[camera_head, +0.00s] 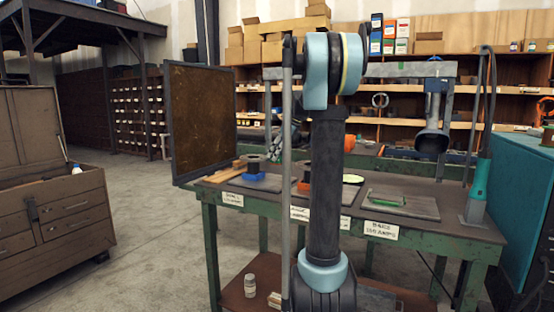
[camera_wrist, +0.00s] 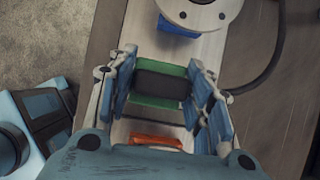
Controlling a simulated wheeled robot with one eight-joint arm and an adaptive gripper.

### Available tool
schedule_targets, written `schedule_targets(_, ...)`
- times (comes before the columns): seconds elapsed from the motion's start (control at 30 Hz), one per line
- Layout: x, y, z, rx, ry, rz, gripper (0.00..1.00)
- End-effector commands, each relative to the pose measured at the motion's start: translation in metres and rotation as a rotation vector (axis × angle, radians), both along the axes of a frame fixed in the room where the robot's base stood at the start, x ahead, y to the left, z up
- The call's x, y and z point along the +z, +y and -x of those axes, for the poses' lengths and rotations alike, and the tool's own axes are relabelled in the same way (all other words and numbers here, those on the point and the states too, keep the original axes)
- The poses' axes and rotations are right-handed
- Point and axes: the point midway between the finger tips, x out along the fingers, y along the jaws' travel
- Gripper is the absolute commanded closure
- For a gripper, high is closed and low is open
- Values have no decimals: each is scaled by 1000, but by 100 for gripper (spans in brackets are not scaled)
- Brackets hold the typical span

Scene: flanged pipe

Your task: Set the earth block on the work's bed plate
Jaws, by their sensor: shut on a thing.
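In the wrist view my gripper (camera_wrist: 162,82) has its two blue-padded fingers on either side of a green block with a dark middle (camera_wrist: 160,101), which I take to be the earth block. It is shut on this block. A long pale plate (camera_wrist: 143,28) lies below; I cannot tell whether the block touches it. A round grey flange (camera_wrist: 198,10) with a blue piece (camera_wrist: 178,27) under it sits beyond the block. An orange piece (camera_wrist: 155,142) shows on the near side. In the head view my arm hides the gripper and the block.
The green-framed bench (camera_head: 446,238) has labelled bays. A flanged pipe (camera_head: 253,164) on blue stands at left, and a plate with a green outline (camera_head: 385,200) lies at right. A dark upright screen (camera_head: 203,120) stands at the left end. A dark cable (camera_wrist: 270,65) curves beside the pale plate.

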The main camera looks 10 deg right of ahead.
Motion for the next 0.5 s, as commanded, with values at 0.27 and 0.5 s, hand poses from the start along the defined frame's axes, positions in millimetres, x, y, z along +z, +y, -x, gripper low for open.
schedule_targets(0.27,-19,-4,-1,-1,0,0,77)
schedule_targets(0.5,-35,-4,-1,-1,0,0,77)
